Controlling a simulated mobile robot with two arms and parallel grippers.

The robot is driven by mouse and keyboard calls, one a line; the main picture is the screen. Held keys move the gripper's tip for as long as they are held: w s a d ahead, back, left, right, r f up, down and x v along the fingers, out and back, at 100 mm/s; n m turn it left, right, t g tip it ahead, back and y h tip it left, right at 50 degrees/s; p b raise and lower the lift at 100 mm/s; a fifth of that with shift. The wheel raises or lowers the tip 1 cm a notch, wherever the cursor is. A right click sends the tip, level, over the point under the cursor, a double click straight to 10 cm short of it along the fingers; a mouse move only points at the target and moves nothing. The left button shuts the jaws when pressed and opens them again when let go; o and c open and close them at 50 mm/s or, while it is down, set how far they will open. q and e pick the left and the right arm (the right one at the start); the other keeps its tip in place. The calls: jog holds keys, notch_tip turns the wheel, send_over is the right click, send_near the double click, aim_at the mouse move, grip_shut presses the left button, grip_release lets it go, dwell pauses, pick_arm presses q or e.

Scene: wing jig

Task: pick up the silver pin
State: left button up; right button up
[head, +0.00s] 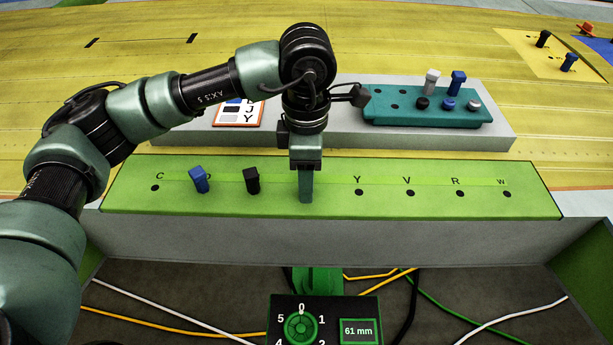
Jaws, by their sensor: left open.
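A silver pin (431,82) with a square-looking head stands upright in the back row of the teal block (385,113). A second silver pin (474,103), low with a rounded head, sits at the block's front right. My left gripper (305,187) points straight down over the green board (430,176), left of the hole marked Y, well left of and nearer than the teal block. It is open, seen edge-on, with one finger hiding the other. Whether anything is behind the fingers is hidden. My right gripper is out of view.
A blue pin (200,180) and a black pin (252,181) stand in the green board, left of my gripper. Beside the upright silver pin is a blue pin (457,83). The board's right half has empty holes. A dial box (325,322) sits below.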

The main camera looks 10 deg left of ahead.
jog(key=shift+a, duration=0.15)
pick_arm(q)
grip_shut()
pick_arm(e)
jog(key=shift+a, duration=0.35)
pick_arm(q)
jog(key=shift+r, duration=0.5)
notch_tip(320, 180, up, 7)
jog(key=shift+w+f+b, duration=0.1)
jog(key=shift+b, duration=1.1)
notch_tip(320, 180, up, 12)
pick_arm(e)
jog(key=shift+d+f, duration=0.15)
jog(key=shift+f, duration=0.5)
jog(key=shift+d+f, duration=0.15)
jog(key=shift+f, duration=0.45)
